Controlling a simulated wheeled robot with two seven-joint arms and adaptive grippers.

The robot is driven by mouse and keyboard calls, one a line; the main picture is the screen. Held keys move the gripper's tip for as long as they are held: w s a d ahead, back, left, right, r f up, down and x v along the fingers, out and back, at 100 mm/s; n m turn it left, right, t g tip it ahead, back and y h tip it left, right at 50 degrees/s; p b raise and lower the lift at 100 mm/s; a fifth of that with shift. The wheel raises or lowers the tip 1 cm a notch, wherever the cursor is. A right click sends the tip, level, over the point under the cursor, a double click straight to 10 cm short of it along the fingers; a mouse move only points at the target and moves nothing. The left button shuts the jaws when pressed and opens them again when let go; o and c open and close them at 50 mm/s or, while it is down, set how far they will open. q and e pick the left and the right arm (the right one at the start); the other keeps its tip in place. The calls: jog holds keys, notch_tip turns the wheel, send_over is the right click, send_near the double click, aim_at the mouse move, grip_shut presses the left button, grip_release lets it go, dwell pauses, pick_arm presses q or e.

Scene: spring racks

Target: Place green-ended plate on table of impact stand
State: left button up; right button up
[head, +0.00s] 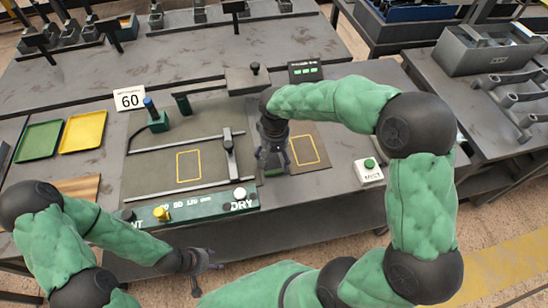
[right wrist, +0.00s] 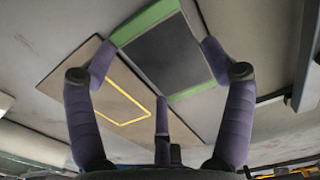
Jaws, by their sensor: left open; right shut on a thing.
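The green-ended plate (right wrist: 165,52) has a dark middle and green strips at two ends. In the right wrist view it lies between the fingers of my right gripper (right wrist: 158,60), which is shut on it. In the head view my right gripper (head: 272,160) points down over the bench and mostly hides the plate. A brown board with a yellow outlined rectangle (head: 304,151) lies just right of it; the same board (right wrist: 105,95) is beside the plate in the wrist view. I cannot tell whether the plate touches the surface below. My left gripper (head: 207,265) is open and empty, off the bench's front edge.
A grey fixture with another yellow outline (head: 188,166) and metal rails lies left of my right gripper. Green (head: 38,141) and yellow (head: 83,131) trays sit far left. A white button box (head: 369,171) stands right; a dark block (head: 248,80) stands behind.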

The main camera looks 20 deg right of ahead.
jog(key=s+a+r+p, duration=0.5)
jog(key=s+a+r, duration=0.1)
jog(key=s+r, duration=0.5)
jog(key=shift+s+r, duration=0.35)
jog(key=shift+s, duration=0.5)
